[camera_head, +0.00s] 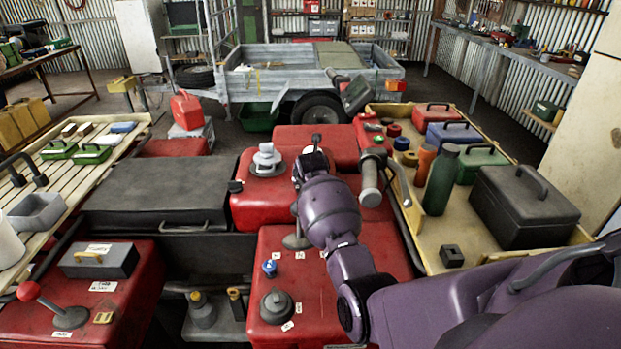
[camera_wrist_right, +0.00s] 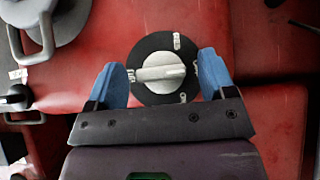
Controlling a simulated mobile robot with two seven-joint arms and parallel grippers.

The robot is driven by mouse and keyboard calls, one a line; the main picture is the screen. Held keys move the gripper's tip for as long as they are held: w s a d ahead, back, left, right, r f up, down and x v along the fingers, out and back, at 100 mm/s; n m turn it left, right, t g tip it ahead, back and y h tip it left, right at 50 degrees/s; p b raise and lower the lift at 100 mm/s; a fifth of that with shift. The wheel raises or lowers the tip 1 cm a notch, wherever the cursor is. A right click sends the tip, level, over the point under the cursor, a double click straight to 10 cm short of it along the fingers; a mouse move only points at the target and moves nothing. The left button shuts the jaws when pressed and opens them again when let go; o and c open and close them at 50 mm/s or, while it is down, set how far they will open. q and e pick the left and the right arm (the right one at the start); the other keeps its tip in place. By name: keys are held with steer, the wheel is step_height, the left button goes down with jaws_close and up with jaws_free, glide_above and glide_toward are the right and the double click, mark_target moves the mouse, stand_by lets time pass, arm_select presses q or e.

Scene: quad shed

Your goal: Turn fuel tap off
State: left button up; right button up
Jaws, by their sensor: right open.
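The fuel tap (camera_wrist_right: 160,72) shows in the right wrist view as a black round dial with small white marks and a pale grey lever across it. The lever lies nearly level in that picture. My right gripper (camera_wrist_right: 170,82) is open, with one blue finger at each side of the dial. I cannot tell whether the fingers touch it. In the head view my right gripper (camera_head: 314,158) is at the end of the purple arm, over the red bodywork. I cannot make out the tap there. My left gripper is not in view.
A grey cap (camera_head: 267,159) stands on the red bodywork left of my gripper, and a handlebar grip (camera_head: 370,185) is to the right. A blue knob (camera_head: 269,267) and a dark round knob (camera_head: 277,305) sit nearer. A wooden bench (camera_head: 437,240) with boxes and bottles is at right.

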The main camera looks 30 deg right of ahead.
steer(key=v, duration=1)
steer(key=shift+s+r+p, duration=0.25)
steer(key=shift+p, duration=0.05)
steer(key=shift+a, duration=0.1)
stand_by(0.3)
